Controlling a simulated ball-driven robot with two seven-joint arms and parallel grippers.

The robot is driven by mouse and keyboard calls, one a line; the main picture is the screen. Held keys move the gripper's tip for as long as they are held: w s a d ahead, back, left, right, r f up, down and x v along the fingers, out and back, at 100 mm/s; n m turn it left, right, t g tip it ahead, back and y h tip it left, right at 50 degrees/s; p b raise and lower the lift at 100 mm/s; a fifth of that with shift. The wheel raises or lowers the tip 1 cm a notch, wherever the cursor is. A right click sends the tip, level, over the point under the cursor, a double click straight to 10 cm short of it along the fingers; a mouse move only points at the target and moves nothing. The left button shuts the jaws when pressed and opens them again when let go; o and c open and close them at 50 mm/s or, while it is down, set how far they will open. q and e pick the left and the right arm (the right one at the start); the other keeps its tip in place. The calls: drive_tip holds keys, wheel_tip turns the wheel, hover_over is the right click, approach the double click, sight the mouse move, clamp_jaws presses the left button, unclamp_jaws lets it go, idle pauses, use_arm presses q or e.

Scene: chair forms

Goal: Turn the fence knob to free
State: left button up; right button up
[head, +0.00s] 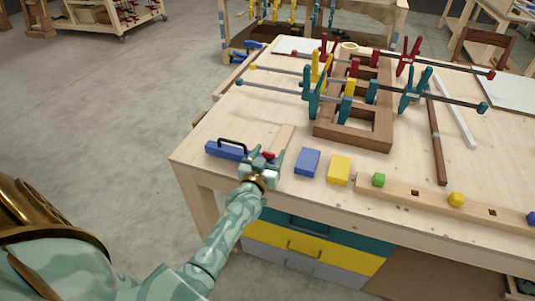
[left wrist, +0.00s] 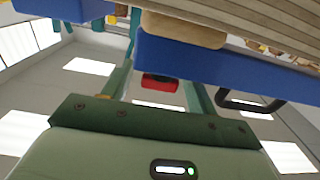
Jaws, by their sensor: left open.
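In the head view, a blue fence (head: 225,151) with a black handle (head: 232,143) lies at the table's near left corner. A small red knob (head: 268,155) shows at its right end. My left gripper (head: 264,158) is at the knob, partly covering the fence end. In the left wrist view, the red knob (left wrist: 160,82) sits between the two open green fingers, below the blue fence (left wrist: 225,72). A gap shows on both sides of it. The black handle (left wrist: 250,105) is right of the fingers. My right gripper is not in view.
A light wooden strip (head: 280,140) lies just behind the gripper. A blue block (head: 307,162) and a yellow block (head: 339,169) stand to the right. A clamped brown frame (head: 385,130) is further back on the table (head: 215,128). A long pegged rail lies at the front right.

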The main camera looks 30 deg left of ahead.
sight(268, 154)
use_arm(q)
drive_tip(key=p+v, duration=0.2)
drive_tip(key=v, duration=0.1)
drive_tip(key=p+v, duration=0.1)
drive_tip(key=v, duration=0.1)
drive_tip(key=shift+s+r, duration=0.15)
drive_tip(key=shift+r, duration=0.15)
drive_tip(key=p+v, duration=0.4)
drive_tip(key=v, duration=0.7)
drive_tip(key=shift+f, duration=0.35)
drive_tip(key=shift+d, duration=0.1)
